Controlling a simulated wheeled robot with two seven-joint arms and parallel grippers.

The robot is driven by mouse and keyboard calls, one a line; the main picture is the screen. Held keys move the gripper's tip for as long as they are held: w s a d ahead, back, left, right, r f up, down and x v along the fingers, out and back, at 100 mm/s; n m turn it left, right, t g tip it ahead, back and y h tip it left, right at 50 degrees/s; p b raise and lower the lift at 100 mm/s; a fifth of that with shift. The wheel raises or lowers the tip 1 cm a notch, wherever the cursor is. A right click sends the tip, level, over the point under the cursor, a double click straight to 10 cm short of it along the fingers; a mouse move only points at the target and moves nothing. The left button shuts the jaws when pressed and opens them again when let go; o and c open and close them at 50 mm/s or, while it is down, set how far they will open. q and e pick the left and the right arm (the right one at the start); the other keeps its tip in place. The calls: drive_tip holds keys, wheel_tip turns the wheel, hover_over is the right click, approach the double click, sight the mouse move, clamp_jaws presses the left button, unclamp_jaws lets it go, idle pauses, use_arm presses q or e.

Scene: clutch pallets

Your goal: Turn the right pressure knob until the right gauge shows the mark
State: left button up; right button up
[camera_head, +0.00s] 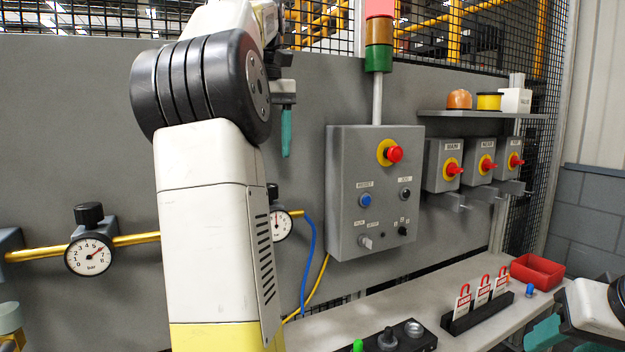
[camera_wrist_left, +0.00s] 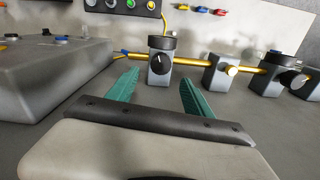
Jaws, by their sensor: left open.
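The right gauge (camera_head: 282,226) is partly hidden behind my left arm in the head view; I cannot read it surely against a mark. Its black pressure knob (camera_head: 272,192) shows only as a sliver above it. My left gripper (camera_head: 286,135) is above the knob, with teal fingers pointing down. In the left wrist view my left gripper (camera_wrist_left: 160,80) is open and empty, and a black-capped knob (camera_wrist_left: 161,42), apparently the right one, stands beyond the gap between the fingers. My right gripper (camera_head: 560,337) is at the lower right corner, partly cut off.
The left gauge (camera_head: 90,255) has its own black knob (camera_head: 88,214) on the yellow pipe (camera_head: 137,239). A grey control box (camera_head: 350,225) stands right of the right gauge. A blue hose (camera_head: 312,250) hangs between them. The bench (camera_head: 350,328) holds a tag rack and a red bin (camera_head: 537,272).

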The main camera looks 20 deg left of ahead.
sight(273, 188)
use_arm(q)
wheel_tip(273, 188, down, 8)
drive_tip(key=shift+r, duration=0.2)
idle(0.3)
clamp_jaws()
drive_tip(key=shift+m, duration=0.3)
drive_tip(key=m, duration=0.3)
drive_tip(key=shift+m, duration=2)
